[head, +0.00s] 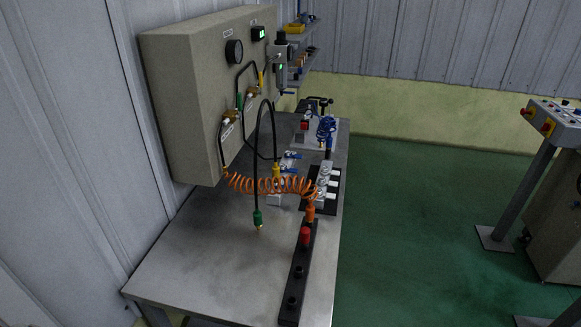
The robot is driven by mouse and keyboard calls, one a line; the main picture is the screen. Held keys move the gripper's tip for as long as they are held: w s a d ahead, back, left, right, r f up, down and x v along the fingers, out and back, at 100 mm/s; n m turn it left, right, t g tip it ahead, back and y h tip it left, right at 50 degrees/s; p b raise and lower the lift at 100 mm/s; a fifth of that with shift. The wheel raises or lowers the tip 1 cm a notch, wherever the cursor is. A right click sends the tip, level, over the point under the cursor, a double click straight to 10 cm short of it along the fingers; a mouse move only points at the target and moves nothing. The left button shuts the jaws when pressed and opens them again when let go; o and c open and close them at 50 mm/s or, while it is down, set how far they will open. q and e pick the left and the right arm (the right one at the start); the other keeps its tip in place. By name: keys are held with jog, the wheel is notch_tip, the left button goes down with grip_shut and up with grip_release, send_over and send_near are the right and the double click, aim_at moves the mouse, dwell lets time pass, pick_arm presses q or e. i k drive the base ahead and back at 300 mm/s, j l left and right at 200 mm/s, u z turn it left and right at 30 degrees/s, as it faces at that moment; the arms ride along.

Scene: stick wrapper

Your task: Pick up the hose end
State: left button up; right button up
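Several hoses come from the grey wall panel above the metal workbench. A black hose (272,125) arches up and down to a green hose end (257,217) with a brass tip, low over or on the bench top. An orange coiled hose (265,186) runs from the panel to an orange hose end (310,211) at the far end of a black strip. A yellow hose end (276,172) shows behind the coil. I cannot tell which one the task names. Neither of my grippers is in view.
The metal bench (200,250) is bare at the front left. A black strip (295,275) with a red plug (305,236) lies along its right edge. The grey panel (185,90) rises at the back left. A control stand (515,190) stands at the right; green floor between is clear.

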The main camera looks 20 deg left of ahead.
aim_at(275, 169)
jog(key=i+l+u, duration=0.1)
jog(key=l, duration=0.85)
jog(key=i+l+u, duration=0.15)
jog(key=l, duration=0.75)
